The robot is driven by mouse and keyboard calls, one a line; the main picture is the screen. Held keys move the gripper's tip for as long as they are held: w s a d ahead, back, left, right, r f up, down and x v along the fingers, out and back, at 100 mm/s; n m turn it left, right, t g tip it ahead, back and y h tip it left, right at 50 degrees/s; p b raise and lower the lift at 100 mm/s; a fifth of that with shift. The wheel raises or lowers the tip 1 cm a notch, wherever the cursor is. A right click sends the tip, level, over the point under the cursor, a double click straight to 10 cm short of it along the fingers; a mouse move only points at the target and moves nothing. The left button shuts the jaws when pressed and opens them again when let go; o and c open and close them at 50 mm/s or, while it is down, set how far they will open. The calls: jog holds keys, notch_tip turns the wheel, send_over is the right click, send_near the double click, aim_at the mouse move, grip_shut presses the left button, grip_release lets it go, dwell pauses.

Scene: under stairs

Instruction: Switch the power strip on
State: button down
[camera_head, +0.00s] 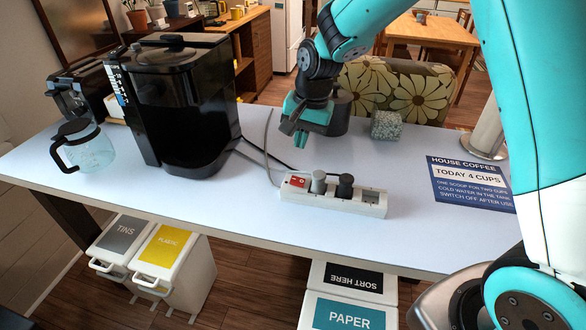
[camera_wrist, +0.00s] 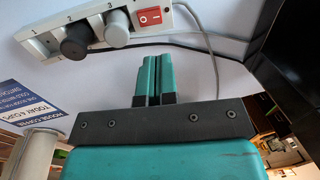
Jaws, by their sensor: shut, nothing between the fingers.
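The white power strip (camera_head: 335,196) lies on the light table near its front edge. Its red rocker switch (camera_head: 298,182) is at the left end, with a grey plug (camera_head: 319,181) and a black plug (camera_head: 345,185) beside it. The wrist view shows the red switch (camera_wrist: 150,17) at the strip's right end, with both plugs to its left. Whether the switch is on cannot be told. My gripper (camera_head: 300,138) is shut and empty, behind and above the switch end, apart from the strip. Its closed teal fingers (camera_wrist: 154,78) point towards the strip in the wrist view.
A black coffee machine (camera_head: 180,100) and a glass jug (camera_head: 88,148) stand at the left. A speckled block (camera_head: 386,125) and a dark blue sign (camera_head: 470,183) are on the right. Cords (camera_head: 268,150) run behind the strip. Bins (camera_head: 172,262) stand under the table.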

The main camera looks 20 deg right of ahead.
aim_at(292, 178)
jog(key=f, duration=0.3)
jog(key=a+f+p, duration=0.1)
jog(key=f, duration=0.2)
jog(key=w+f+p, duration=0.1)
jog(key=f, duration=0.3)
jog(key=shift+a, duration=0.2)
jog(key=shift+a+f+g+h, duration=0.1)
jog(key=shift+f+g+h, duration=0.2)
jog(key=shift+h, duration=0.1)
